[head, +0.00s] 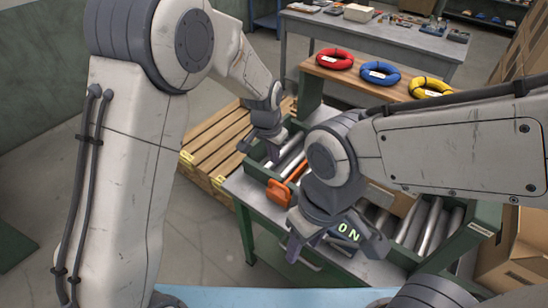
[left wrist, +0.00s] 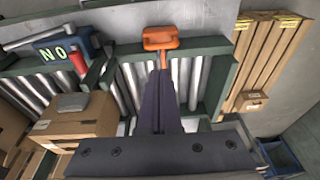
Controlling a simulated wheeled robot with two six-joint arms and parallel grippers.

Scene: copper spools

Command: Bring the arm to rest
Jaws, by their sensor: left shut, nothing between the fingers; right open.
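My left gripper (head: 272,152) hangs over the far left part of the roller conveyor (head: 251,167) in the head view. In the left wrist view its dark fingers (left wrist: 159,75) are together, with nothing between them. Their tips appear just below an orange handle-like part (left wrist: 160,40); I cannot tell whether they touch it. The orange part (head: 278,192) also shows at the conveyor's near left side in the head view. My right gripper (head: 338,242) is open, lower and nearer, in front of a dark box with a green ON display (head: 348,232). Its fingers partly hide that box.
A cardboard box (left wrist: 75,125) with a grey item on top shows in the left wrist view. A wooden pallet (head: 215,140) lies left of the conveyor. Red (head: 334,59), blue (head: 380,74) and yellow (head: 432,88) spools lie on a bench behind. Cartons (head: 512,250) stand at right.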

